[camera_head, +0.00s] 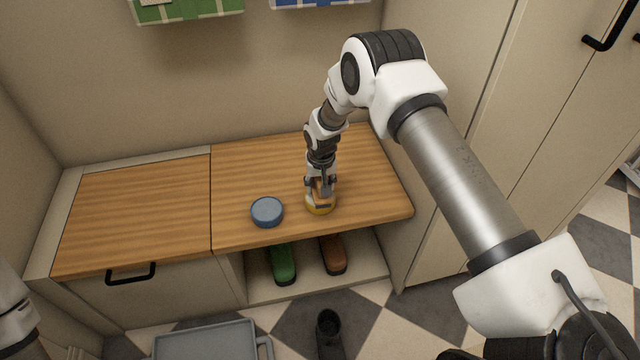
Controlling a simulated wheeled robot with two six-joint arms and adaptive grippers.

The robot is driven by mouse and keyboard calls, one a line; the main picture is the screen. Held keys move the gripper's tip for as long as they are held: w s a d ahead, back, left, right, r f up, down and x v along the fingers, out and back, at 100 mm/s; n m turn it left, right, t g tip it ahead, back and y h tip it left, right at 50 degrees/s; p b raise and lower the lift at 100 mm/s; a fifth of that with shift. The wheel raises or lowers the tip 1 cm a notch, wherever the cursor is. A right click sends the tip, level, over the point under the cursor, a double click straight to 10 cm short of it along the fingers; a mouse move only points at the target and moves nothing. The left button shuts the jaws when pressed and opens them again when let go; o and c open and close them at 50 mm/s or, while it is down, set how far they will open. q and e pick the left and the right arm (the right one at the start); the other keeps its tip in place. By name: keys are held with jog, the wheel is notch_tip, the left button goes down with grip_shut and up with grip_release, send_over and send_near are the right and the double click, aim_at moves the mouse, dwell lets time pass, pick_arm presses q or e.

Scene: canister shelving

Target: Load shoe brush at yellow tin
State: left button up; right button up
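The yellow tin (321,210) stands on the wooden bench top, right of a blue round tin. My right gripper (320,186) points down just above the yellow tin. It is shut on a small brown block that looks like the shoe brush (322,196). The brush is at the tin's top. I cannot tell if they touch, and the gripper hides part of both. Part of my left arm shows at the left edge, but its gripper is out of view.
The blue tin (267,211) sits close to the left of the yellow tin. Green shoe (283,264) and brown shoe (333,254) stand on the shelf below. A grey tray (205,342) and dark boot (329,333) are on the floor. The left bench top is clear.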

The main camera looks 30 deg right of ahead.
jog(key=shift+f, duration=0.5)
dwell(0.3)
jog(key=shift+f, duration=0.1)
dwell(0.9)
notch_tip(320, 180, up, 7)
jog(key=p, duration=0.5)
dwell(0.5)
